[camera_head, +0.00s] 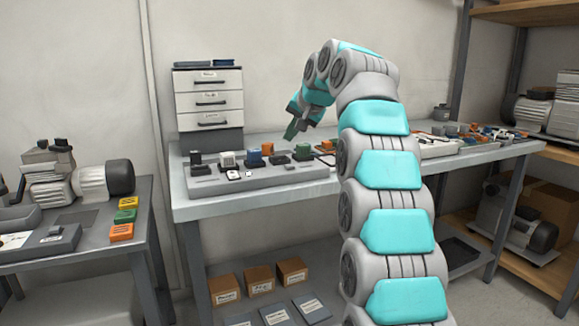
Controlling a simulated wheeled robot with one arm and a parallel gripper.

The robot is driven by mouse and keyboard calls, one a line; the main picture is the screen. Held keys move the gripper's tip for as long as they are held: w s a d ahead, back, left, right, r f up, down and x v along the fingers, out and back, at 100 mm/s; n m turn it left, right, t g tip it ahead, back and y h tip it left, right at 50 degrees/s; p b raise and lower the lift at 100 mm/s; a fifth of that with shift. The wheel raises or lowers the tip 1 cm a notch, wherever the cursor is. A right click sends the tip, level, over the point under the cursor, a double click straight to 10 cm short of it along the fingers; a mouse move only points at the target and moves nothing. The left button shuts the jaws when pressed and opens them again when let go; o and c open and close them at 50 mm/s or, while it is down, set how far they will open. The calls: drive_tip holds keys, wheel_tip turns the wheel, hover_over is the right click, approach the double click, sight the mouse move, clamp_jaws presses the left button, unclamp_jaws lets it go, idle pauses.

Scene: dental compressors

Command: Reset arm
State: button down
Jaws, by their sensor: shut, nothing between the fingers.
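The fingers point down and to the left and look shut with nothing held. They hang above a grey tray (215,186) that carries several small parts. Among these are a blue block (254,158), a white block (227,160) and an orange piece (267,149). A dark green piece (303,152) sits at the tray's right end, below the gripper. My arm hides part of the bench behind it.
A white drawer unit (208,101) stands at the bench's back left. A side table (90,240) at left holds a compressor (92,182) and coloured blocks (122,231). Boxes (258,280) sit beneath the bench. Shelving (555,160) stands at right. The air left of my arm is clear.

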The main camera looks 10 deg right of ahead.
drive_tip(key=shift+s, duration=0.1)
drive_tip(key=s+d+f+n+g+h, duration=0.1)
drive_tip(key=s+f+g, duration=0.2)
drive_tip(key=s+f, duration=0.8)
drive_tip(key=s+d+f+n+g+h, duration=0.1)
drive_tip(key=s+f+g, duration=0.3)
drive_tip(key=s+f, duration=0.7)
drive_tip(key=s+d+f+n+g+h, duration=0.1)
drive_tip(key=s+f, duration=1)
drive_tip(key=s, duration=2.3)
drive_tip(key=shift+s+d+f+n+g, duration=0.2)
drive_tip(key=shift+d+n+g, duration=0.65)
drive_tip(key=shift+g, duration=0.35)
drive_tip(key=shift+w, duration=0.1)
